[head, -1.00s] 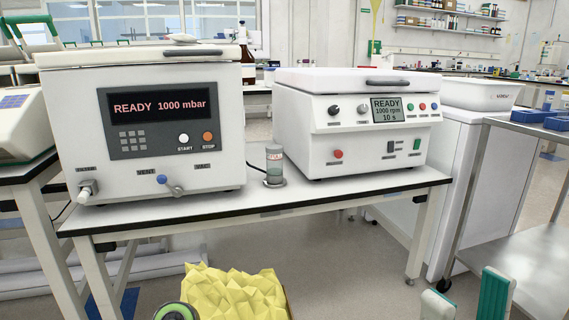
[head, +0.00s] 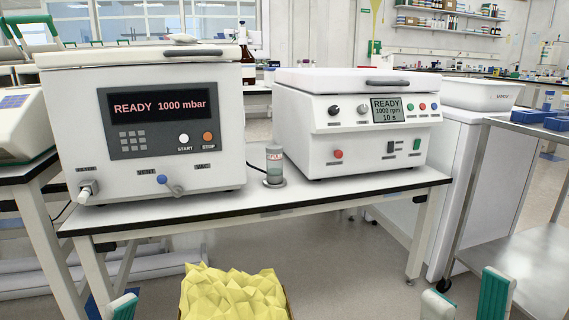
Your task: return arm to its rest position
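My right gripper (head: 467,299) is at the bottom right edge of the head view. Its two green-and-white fingers stand apart with nothing between them. My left gripper (head: 123,307) shows only as a small green-and-white finger part at the bottom left edge. The rest of it is cut off by the frame, so its opening is hidden. Both grippers are low in front of the bench (head: 290,205), apart from the things on it.
A vacuum oven-like box (head: 70,130) reading READY 1000 mbar and a smaller device (head: 310,150) reading 1000 rpm stand on the bench. A capped vial (head: 274,160) stands between them. A yellow crumpled mass (head: 235,295) is at the bottom. A metal cart (head: 540,260) is at right.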

